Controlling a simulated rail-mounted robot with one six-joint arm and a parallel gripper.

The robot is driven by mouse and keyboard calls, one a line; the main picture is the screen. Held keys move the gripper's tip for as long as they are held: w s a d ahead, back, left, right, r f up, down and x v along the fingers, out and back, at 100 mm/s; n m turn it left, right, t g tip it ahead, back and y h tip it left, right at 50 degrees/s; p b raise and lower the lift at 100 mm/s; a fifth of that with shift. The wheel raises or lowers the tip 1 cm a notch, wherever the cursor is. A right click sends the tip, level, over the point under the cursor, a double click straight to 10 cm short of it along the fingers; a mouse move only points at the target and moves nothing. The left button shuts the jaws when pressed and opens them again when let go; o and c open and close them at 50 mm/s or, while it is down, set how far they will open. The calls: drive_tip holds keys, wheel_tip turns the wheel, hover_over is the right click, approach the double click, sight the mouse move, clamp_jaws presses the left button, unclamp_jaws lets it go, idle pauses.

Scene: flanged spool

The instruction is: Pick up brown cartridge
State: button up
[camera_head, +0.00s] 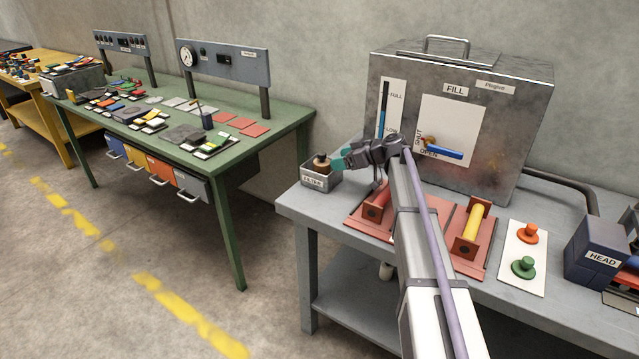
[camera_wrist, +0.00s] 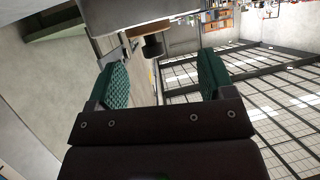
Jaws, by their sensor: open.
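The brown cartridge (camera_head: 321,168) stands in a small grey box (camera_head: 322,181) with a white label at the left end of the grey bench. It has a dark knob on top. In the wrist view its brown flange (camera_wrist: 147,31) and dark knob (camera_wrist: 152,47) show just beyond the fingertips, between the two finger lines. My gripper (camera_head: 342,163) comes from the right with teal pads, close beside the cartridge. In the wrist view my gripper (camera_wrist: 162,72) is open, with nothing between its pads. Whether a pad touches the cartridge cannot be told.
A grey metal tank (camera_head: 455,120) with a blue lever stands behind my arm. Red holders with a red roll and a yellow roll (camera_head: 473,225) lie on the bench. A white plate (camera_head: 523,258) bears orange and green knobs. A green table (camera_head: 240,135) is at the left.

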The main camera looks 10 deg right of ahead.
sight(322, 159)
drive_tip(key=shift+n+t, duration=0.3)
drive_tip(key=b+x, duration=0.1)
drive_tip(key=x, duration=0.4)
drive_tip(key=w+b+x, duration=0.1)
drive_tip(key=x, duration=0.2)
drive_tip(key=shift+w+d+r+b, duration=0.15)
drive_tip(key=shift+w+d+b, duration=0.05)
drive_tip(key=shift+b, duration=0.15)
drive_tip(key=shift+r, duration=0.1)
drive_tip(key=c, duration=0.7)
